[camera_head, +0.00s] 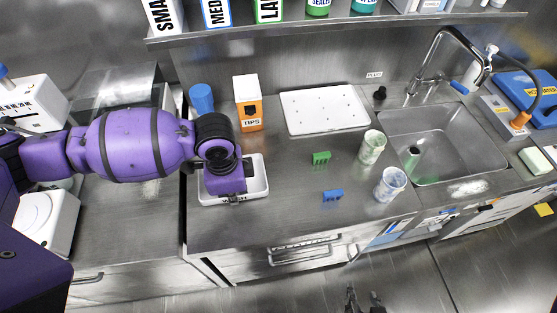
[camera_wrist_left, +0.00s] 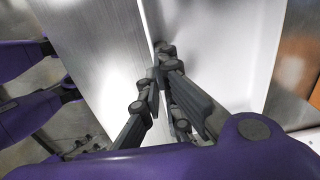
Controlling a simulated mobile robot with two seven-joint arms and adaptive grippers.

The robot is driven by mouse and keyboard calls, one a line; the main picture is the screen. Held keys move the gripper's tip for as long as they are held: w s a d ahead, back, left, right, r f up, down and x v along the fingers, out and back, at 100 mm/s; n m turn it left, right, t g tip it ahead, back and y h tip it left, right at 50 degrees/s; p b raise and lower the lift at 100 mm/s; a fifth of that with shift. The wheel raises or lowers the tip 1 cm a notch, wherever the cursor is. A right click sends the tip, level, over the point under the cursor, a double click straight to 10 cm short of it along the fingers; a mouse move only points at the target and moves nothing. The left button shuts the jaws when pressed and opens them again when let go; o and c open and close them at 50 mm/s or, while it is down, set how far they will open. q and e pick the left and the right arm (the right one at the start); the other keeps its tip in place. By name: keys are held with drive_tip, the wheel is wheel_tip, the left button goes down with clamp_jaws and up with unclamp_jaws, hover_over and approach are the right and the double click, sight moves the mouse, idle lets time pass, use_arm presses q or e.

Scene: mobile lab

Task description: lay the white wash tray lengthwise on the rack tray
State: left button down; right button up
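The white wash tray (camera_head: 262,187) is a shallow open tray at the left end of the counter, partly hidden under my left gripper; its white inside fills much of the left wrist view (camera_wrist_left: 225,50). My left gripper (camera_head: 235,200) points down at the tray's near left part. In the left wrist view its fingers (camera_wrist_left: 158,75) are close together at the tray's wall, one on each side, and look shut on it. The rack tray (camera_head: 325,108), a flat white tray with small dark holes, lies bare at the back. My right gripper (camera_head: 363,301) is open and empty at the bottom edge.
An orange-and-white TIPS box (camera_head: 249,115) and a blue cup (camera_head: 201,98) stand behind the wash tray. A green block (camera_head: 321,158), blue block (camera_head: 332,196) and two cups (camera_head: 372,147) (camera_head: 390,184) stand before the sink (camera_head: 440,140). A shelf (camera_head: 335,27) overhangs the back.

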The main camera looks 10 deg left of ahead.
use_arm(q)
drive_tip(key=shift+f, duration=0.15)
drive_tip(key=c, duration=2)
unclamp_jaws()
